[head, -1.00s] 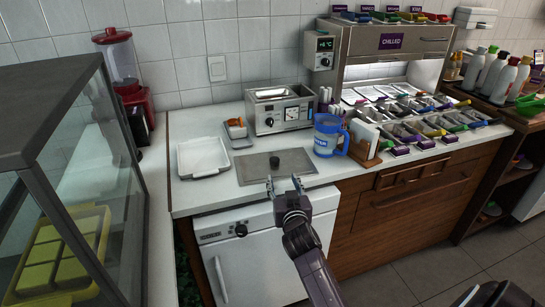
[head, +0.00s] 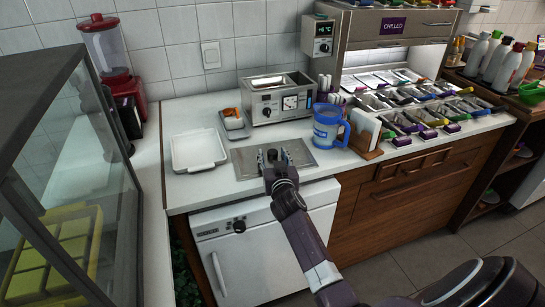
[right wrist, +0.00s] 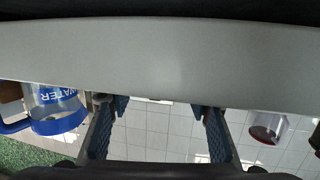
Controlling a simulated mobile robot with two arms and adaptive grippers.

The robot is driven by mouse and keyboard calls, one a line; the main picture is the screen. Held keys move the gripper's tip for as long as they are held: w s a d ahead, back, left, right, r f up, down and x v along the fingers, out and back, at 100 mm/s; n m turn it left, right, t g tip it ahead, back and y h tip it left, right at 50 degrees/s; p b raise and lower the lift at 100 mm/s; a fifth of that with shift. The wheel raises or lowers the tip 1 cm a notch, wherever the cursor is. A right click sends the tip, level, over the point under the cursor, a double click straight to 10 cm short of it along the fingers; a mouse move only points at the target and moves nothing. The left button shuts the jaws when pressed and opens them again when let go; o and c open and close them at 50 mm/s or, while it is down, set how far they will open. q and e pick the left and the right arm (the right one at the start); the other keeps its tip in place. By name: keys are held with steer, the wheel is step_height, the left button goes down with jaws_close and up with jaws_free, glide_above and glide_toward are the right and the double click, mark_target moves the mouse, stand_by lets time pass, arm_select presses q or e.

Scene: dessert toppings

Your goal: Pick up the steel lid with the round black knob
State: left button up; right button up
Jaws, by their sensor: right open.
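The steel lid (head: 243,167) is a flat, grey rectangular plate lying on the white counter, in front of the steel appliance. My right gripper (head: 272,154) is over the middle of the lid, with its fingers apart on either side of the place of the round black knob. The knob is mostly hidden by the gripper, and I cannot make out contact with it. In the right wrist view the two fingers (right wrist: 160,106) are spread. A wide grey surface fills the upper part there; I cannot tell whether it is the lid. My left gripper is not in view.
A blue water jug (head: 326,128) stands right of the lid, beside a wooden napkin holder (head: 366,135). A white tray (head: 198,151) lies to the left. The steel appliance (head: 277,99) stands behind. A glass case (head: 90,180) is at far left.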

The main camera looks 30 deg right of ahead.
steer(key=shift+x, duration=0.85)
jaws_close()
steer(key=shift+r, duration=0.1)
